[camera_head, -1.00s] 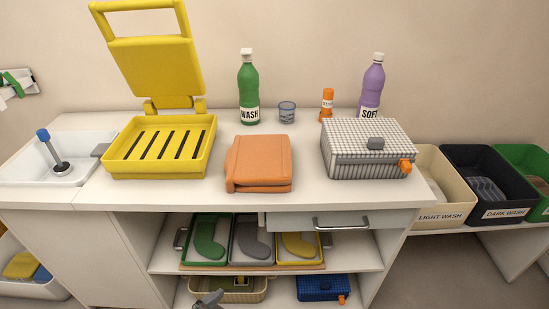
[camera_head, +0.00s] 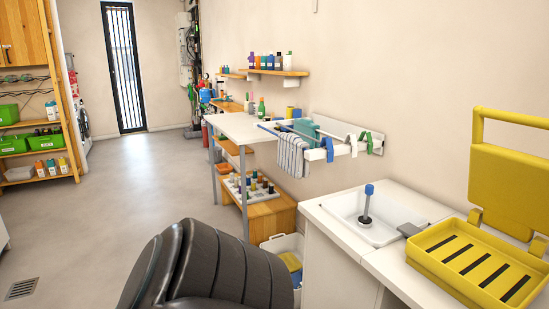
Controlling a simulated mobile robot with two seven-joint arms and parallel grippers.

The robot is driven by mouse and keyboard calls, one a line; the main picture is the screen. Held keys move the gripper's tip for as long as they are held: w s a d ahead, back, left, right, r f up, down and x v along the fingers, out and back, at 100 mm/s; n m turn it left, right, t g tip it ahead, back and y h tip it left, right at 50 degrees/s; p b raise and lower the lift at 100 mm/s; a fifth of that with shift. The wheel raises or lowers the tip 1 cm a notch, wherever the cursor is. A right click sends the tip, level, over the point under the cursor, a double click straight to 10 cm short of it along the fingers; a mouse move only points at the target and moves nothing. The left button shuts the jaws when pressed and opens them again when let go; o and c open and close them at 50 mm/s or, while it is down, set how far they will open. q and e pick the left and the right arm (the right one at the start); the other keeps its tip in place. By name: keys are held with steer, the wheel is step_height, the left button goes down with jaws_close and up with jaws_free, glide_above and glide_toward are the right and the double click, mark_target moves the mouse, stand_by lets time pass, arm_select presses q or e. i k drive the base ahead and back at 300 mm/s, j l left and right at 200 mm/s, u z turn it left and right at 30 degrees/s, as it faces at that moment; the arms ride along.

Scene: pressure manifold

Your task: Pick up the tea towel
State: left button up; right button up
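A white cloth with dark stripes, which looks like the tea towel (camera_head: 292,156), hangs over the front of a white wall rack (camera_head: 343,148) near the middle of the view. Its lower end hangs free beside the white worktop. A plain teal cloth (camera_head: 306,131) hangs on the same rack, just behind and to the right of it. Neither of my grippers is in view, so I cannot see whether they are open or shut.
A counter with a white basin (camera_head: 372,220) and a yellow press (camera_head: 480,262) stands at the right. A white bin (camera_head: 287,262) stands on the floor beside it. A worktop (camera_head: 243,127) lies beyond the rack. The floor (camera_head: 130,200) at left is clear.

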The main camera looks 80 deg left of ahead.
mark_target(292, 138)
steer(key=u, duration=2.35)
steer(key=i+j+z, duration=0.15)
steer(key=i+j, duration=0.15)
steer(key=i+j+z, duration=0.1)
steer(key=i+j, duration=0.2)
steer(key=i, duration=0.15)
steer(key=i+j+z, duration=0.15)
steer(key=i+j, duration=0.2)
steer(key=i+j+z, duration=0.1)
steer(key=i+j, duration=0.25)
steer(key=i+j+z, duration=0.15)
steer(key=i+j, duration=0.15)
steer(key=j, duration=0.2)
steer(key=i+j+z, duration=0.15)
steer(key=i+j, duration=0.15)
steer(key=j, duration=0.15)
steer(key=i+j+z, duration=0.1)
steer(key=i+j, duration=0.2)
steer(key=j, duration=0.2)
